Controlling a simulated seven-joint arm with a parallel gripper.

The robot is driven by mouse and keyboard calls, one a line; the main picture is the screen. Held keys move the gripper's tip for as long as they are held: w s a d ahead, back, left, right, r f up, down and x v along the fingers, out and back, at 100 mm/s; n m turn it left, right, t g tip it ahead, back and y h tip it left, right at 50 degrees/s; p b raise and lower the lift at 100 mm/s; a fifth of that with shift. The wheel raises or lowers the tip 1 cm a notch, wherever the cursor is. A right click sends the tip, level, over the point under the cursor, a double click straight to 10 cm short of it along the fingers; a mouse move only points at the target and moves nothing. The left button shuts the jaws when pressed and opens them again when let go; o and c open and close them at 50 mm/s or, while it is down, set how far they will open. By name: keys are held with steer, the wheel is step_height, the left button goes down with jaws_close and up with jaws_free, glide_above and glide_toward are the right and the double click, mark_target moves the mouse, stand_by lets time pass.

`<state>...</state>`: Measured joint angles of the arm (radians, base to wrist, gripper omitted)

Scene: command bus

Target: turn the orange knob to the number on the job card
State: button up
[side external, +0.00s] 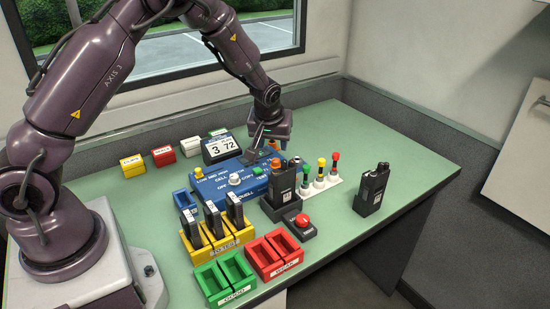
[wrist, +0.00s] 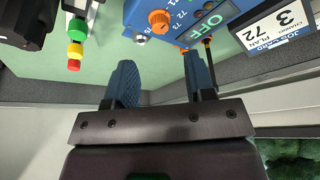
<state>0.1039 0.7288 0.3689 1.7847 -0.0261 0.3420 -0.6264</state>
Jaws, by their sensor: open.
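The orange knob (wrist: 160,21) sits on the blue box (wrist: 181,10) near its edge, beside printed numbers that include 72. It also shows in the side view (side external: 276,163) near the box's right rear corner. The job card (side external: 222,147) stands behind the box and reads 3 and 72. In the wrist view it shows upside down (wrist: 276,26), with 3 by "channel" and 72 by "plan". My gripper (wrist: 161,74) is open, its two blue fingers apart with nothing between them. In the side view it hangs (side external: 266,145) above the box's rear right part. The knob's pointer is too small to read.
A dark radio in a holder (side external: 286,185) stands right of the box, near red, yellow and green buttons (side external: 320,175). Another radio (side external: 371,188) stands further right. Yellow, red and green trays (side external: 236,272) and a red push button (side external: 302,224) are in front.

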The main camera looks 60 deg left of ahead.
mark_target(274, 161)
steer(key=x, duration=0.8)
steer(key=shift+c, duration=0.4)
jaws_close()
steer(key=shift+s, duration=0.1)
steer(key=shift+m, duration=0.3)
steer(key=m, duration=0.2)
steer(key=m+t+h, duration=0.1)
steer(key=m, duration=0.1)
steer(key=shift+s+a+h, duration=0.1)
steer(key=shift+a+h, duration=0.05)
steer(key=shift+h, duration=0.15)
steer(key=shift+m+h, duration=0.8)
steer(key=shift+m, duration=1.3)
